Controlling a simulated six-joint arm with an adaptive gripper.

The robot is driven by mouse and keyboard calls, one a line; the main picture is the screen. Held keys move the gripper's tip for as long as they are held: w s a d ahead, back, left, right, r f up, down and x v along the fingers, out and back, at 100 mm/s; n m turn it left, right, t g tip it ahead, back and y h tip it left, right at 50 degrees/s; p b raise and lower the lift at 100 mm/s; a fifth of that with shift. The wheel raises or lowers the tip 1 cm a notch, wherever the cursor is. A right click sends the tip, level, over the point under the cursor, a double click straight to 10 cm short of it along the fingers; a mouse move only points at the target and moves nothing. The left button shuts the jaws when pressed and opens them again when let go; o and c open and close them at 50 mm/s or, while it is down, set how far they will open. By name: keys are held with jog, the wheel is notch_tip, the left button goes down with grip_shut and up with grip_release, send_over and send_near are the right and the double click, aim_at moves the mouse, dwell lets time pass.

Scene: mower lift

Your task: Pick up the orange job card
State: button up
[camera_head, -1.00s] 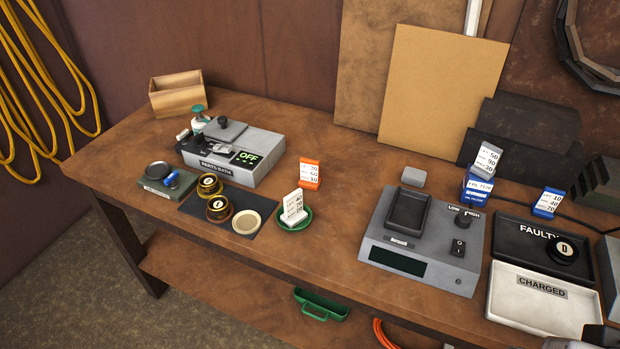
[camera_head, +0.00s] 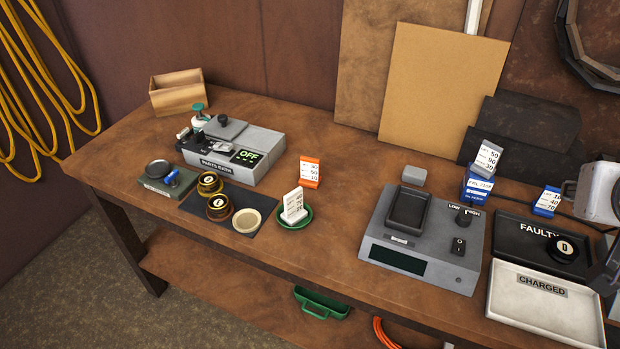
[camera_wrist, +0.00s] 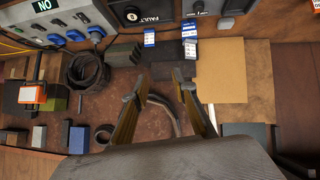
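The orange job card (camera_head: 310,172) stands upright on the bench in the head view, right of the grey parts washer and behind the green dish. Its white face has printed lines. A sliver of an orange-and-white card (camera_wrist: 315,5) shows at the top right corner of the wrist view, probably the same card. My gripper (camera_wrist: 162,82) is open and empty in the wrist view, its fingers spread over the back of the bench, far from the card. In the head view only part of my arm shows at the right edge.
A white card (camera_head: 294,207) stands in the green dish (camera_head: 307,218) before the orange card. The washer (camera_head: 233,150) is to the left, the grey charger (camera_head: 423,250) to the right. Blue cards (camera_head: 548,201) stand farther right. Bench around the orange card's right side is clear.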

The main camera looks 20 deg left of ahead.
jog(key=w+a+r+n+t+y, duration=0.1)
jog(key=w+a+r+t, duration=0.15)
jog(key=w, duration=0.45)
jog(key=w+a+r+n+t+y, duration=0.1)
jog(key=w+a+r, duration=0.25)
jog(key=w, duration=0.35)
jog(key=w+a+r+n+t+y, duration=0.1)
jog(key=w+a+r, duration=0.2)
jog(key=w, duration=0.4)
jog(key=w+a+f+n+y, duration=0.2)
jog(key=w+a+n+y, duration=0.5)
jog(key=w+a, duration=0.7)
jog(key=n+g+y, duration=0.6)
jog(key=n+g, duration=0.1)
jog(key=g, duration=0.4)
send_over(318, 160)
jog(key=w+d, duration=0.7)
notch_tip(318, 160, down, 21)
jog(key=s+f+g, duration=0.1)
jog(key=s+f, duration=0.1)
jog(key=f, duration=0.2)
jog(key=s+a+f+n+g, duration=0.1)
jog(key=s+f+g, duration=0.1)
jog(key=f, duration=0.2)
jog(key=s+f+g+h, duration=0.1)
jog(key=s+f+g, duration=0.1)
jog(key=f, duration=0.2)
jog(key=shift+s+a+n, duration=0.1)
jog(key=shift+a+n, duration=0.3)
